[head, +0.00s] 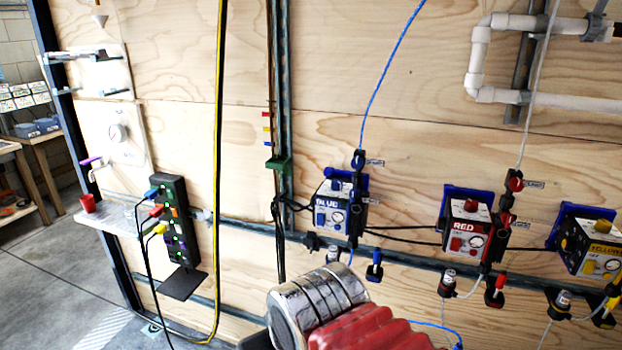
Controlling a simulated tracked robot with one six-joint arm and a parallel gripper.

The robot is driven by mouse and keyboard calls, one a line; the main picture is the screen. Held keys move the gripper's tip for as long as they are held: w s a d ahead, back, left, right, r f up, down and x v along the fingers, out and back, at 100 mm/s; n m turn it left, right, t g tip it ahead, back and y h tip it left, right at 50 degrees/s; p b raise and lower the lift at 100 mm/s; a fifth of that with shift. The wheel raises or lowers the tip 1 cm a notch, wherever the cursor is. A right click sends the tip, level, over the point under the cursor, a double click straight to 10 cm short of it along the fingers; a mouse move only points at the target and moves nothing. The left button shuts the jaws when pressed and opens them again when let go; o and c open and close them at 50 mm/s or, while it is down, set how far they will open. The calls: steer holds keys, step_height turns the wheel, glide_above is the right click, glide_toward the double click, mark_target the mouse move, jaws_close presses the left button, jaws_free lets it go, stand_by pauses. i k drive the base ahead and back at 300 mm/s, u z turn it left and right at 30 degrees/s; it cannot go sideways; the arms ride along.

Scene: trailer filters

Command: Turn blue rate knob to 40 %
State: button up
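The blue pump unit (330,203), a white box with a blue bracket and a "BLUE" label, is fixed to the plywood wall right of centre. A small round white dial (338,217) sits on its front, beside a blue square patch. The dial's marks and setting are too small to read, and I cannot tell whether it is the rate knob. A blue fitting with a blue hose stands above the box. A chrome and red ribbed part of my arm shows at the bottom centre, below and apart from the unit. My gripper's fingers are not visible.
A red unit (467,228) and a yellow unit (594,250) hang to the right. Cables and hoses run between and below the units. A black power strip (177,220) with coloured plugs and a small shelf (128,222) with a red cup (88,203) are at left.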

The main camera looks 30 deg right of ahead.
mark_target(337, 185)
steer(key=u, duration=1.1)
steer(key=i, duration=0.8)
steer(key=z, duration=2.4)
